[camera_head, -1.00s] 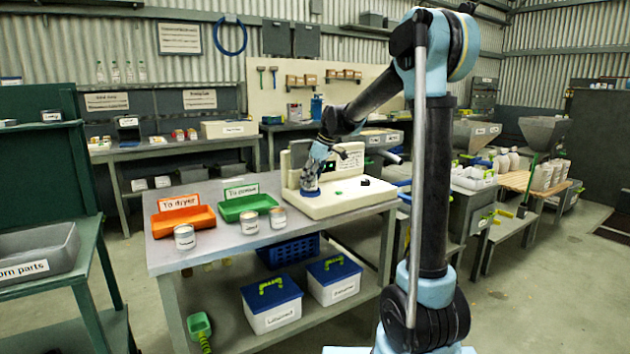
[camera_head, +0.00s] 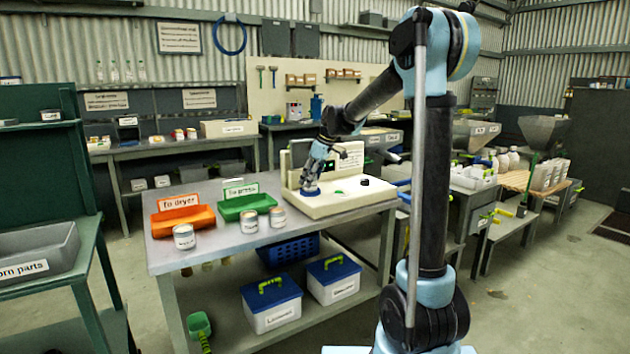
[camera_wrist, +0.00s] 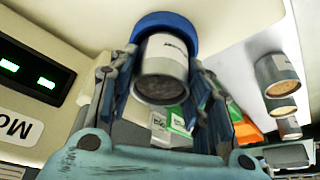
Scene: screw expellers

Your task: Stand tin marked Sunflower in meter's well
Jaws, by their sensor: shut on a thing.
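The meter (camera_head: 345,205) is a cream block on the table with a raised back and a small green-lit display. Its well shows as a blue ring (camera_wrist: 163,22) in the wrist view. My gripper (camera_wrist: 165,85) is shut on a pale tin (camera_wrist: 165,58) with dark contents in its open mouth. The tin's far end meets the blue ring; I cannot tell whether it rests fully on the well's floor. The tin's label is turned away and unreadable. In the head view my gripper (camera_head: 312,183) is over the blue ring and hides most of the tin.
Three other tins, a left one (camera_head: 184,236), a middle one (camera_head: 249,222) and a right one (camera_head: 278,217), stand at the table's front left. Behind them are an orange "To dryer" tray (camera_head: 182,222) and a green "To press" tray (camera_head: 247,206). Lidded boxes sit on the lower shelf.

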